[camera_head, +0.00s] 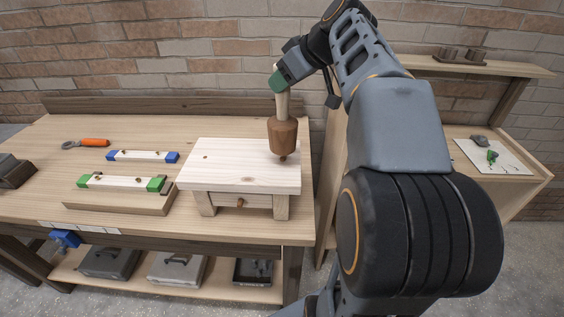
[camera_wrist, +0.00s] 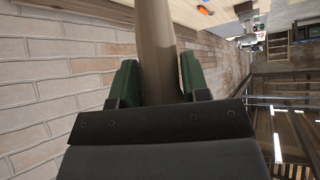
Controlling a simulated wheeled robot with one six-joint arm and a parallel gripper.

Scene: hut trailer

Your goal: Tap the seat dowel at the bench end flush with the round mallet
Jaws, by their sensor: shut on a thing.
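The round mallet has a brown head (camera_head: 283,136) and a pale handle (camera_head: 283,105). My gripper (camera_head: 278,82) is shut on the handle's upper part, with the head hanging down. In the wrist view the handle (camera_wrist: 156,45) runs between the green fingers (camera_wrist: 158,82). The small pale wooden bench (camera_head: 235,164) stands on the worktable. A small brown dowel (camera_head: 283,158) shows at the bench's right end, directly below the mallet head. I cannot tell whether they touch or how far it stands up. Another small brown dowel spot (camera_head: 205,157) is at the bench top's left.
The worktable (camera_head: 45,150) also holds an orange-handled tool (camera_head: 92,142), a blue-ended strip (camera_head: 143,156) and a green-ended strip (camera_head: 120,182) on a wooden block (camera_head: 110,201). A brick wall (camera_head: 120,60) is behind. A side shelf (camera_head: 480,68) is at right.

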